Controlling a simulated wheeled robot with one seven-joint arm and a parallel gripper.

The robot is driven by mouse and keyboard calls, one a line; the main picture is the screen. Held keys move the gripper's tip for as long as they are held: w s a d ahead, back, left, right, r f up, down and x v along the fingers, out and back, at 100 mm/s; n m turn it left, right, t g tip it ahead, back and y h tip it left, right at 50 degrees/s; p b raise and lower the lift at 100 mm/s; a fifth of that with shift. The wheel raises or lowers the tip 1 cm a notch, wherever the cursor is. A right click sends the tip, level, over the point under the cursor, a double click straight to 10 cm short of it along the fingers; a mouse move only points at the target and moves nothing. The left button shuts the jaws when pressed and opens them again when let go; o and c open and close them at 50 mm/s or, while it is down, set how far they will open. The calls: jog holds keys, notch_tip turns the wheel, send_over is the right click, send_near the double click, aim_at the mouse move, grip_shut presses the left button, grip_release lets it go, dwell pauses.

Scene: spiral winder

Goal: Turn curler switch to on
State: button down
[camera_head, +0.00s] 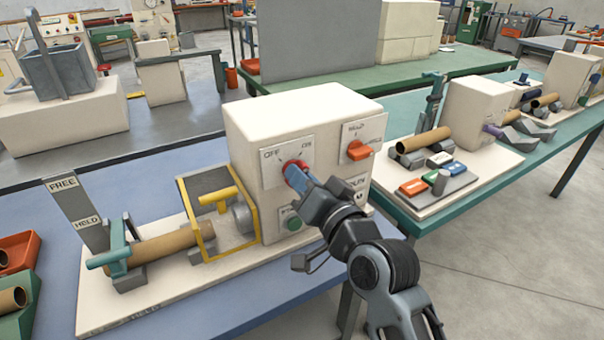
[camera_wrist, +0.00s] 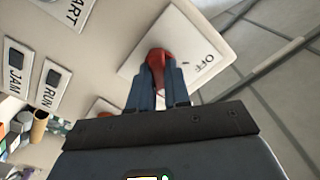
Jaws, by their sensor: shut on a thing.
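A red switch knob (camera_head: 291,168) sits on a pale plate marked OFF and ON on the front of the cream machine housing (camera_head: 245,135). My gripper (camera_head: 301,178) reaches it from the lower right and covers part of it. In the wrist view, the red knob (camera_wrist: 157,58) is between the two fingers of my gripper (camera_wrist: 158,80), which are shut on it. The OFF mark is right of the knob there. The ON mark is not readable in that view. The gripped knob's exact pointing direction is partly hidden.
An orange knob (camera_head: 359,150) on another plate is to the right. A green button (camera_head: 294,224) is below. A yellow guard frame (camera_head: 221,207) and a cardboard tube (camera_head: 165,247) are left. Another machine (camera_head: 478,108) stands on the table behind right.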

jog(key=shift+f, duration=0.1)
dwell(0.3)
jog(key=c, duration=1.1)
grip_release()
jog(key=shift+b+v, duration=0.7)
jog(key=shift+v, duration=3.2)
